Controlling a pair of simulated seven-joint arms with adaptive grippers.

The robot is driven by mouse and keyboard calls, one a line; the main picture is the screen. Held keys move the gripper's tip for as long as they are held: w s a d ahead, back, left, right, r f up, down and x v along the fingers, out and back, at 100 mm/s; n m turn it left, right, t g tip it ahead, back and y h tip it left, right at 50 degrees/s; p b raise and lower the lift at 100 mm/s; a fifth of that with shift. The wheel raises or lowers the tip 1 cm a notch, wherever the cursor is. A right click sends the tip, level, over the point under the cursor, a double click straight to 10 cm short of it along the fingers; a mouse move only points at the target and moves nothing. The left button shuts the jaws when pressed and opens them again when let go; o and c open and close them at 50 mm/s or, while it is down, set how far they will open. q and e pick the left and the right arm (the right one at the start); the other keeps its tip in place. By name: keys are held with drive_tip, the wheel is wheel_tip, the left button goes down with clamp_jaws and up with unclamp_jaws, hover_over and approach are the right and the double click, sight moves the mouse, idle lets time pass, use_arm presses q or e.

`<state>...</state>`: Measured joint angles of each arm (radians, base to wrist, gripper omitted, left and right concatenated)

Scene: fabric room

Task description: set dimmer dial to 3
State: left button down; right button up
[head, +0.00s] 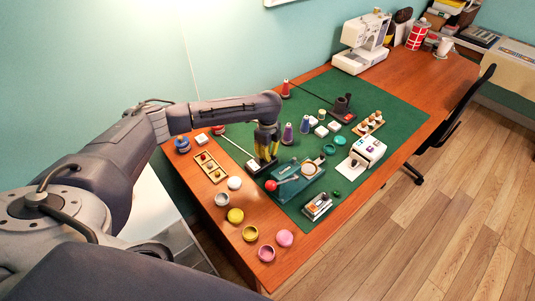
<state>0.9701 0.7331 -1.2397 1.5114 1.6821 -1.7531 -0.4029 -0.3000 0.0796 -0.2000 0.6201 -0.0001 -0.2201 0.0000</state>
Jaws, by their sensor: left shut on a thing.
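My left gripper (261,156), with yellow and dark fingers, reaches down from above at the left part of the green mat (400,112). It is shut on what seems to be the dimmer dial, on top of a small dark and pale unit (252,166). The fingers hide the dial, and its marks and setting cannot be read at this size. My right gripper is not in view.
A teal device (292,186) with a red ball knob (271,185) stands close in front of the gripper. Colored spools, a white device (368,150) and a sewing machine (361,43) stand beyond. Round tins and lids line the near table edge.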

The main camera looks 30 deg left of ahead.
use_arm(q)
drive_tip(key=shift+m, duration=1.5)
drive_tip(key=c, duration=1.1)
unclamp_jaws()
drive_tip(key=shift+r, duration=0.15)
wheel_tip(320, 180, up, 12)
drive_tip(key=shift+f, duration=0.1)
drive_tip(key=shift+f, duration=0.1)
